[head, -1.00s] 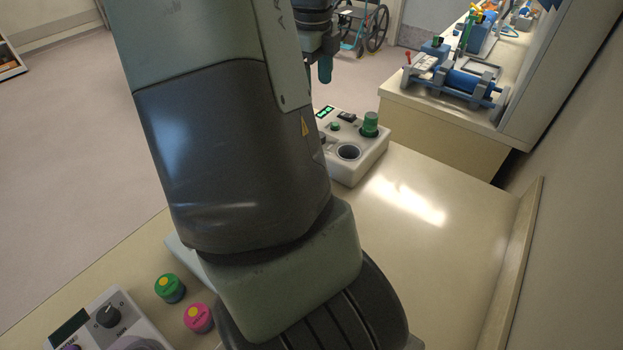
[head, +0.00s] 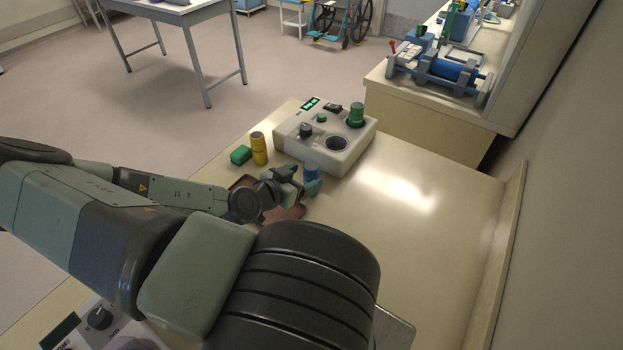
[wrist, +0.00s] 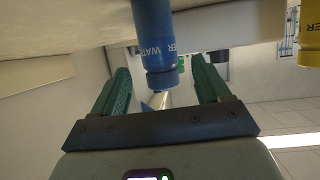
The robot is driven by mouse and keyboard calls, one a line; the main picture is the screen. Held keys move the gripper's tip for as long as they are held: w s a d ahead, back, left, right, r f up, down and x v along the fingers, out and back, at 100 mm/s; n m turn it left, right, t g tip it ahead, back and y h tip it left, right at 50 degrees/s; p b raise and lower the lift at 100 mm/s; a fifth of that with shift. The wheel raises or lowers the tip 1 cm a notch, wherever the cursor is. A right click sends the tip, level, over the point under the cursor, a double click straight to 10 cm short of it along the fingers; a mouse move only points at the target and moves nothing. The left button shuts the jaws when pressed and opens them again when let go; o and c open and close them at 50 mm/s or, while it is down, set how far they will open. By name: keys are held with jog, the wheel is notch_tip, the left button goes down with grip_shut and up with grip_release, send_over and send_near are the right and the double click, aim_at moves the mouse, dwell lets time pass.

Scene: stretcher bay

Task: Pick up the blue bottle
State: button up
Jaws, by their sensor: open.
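The blue bottle (head: 312,173) stands upright on the bench in the head view, just in front of the white device. It has a darker cap and pale lettering, and it shows upside down in the wrist view (wrist: 154,35). My gripper (head: 297,184) is low over the bench, just left of the bottle in the head view. In the wrist view its two green fingers (wrist: 160,68) are apart, and the bottle's cap end shows in the gap between them. I cannot tell whether either finger touches the bottle.
A white device (head: 300,148) with knobs, a green cylinder and a round hole stands behind. A brown tray (head: 287,213) lies under my gripper. The bench's right side is clear.

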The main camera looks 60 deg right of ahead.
jog(key=x, duration=0.6)
jog(key=shift+d+f, duration=0.15)
jog(key=shift+d, duration=0.05)
jog(key=shift+c, duration=0.2)
jog(key=c, duration=1.1)
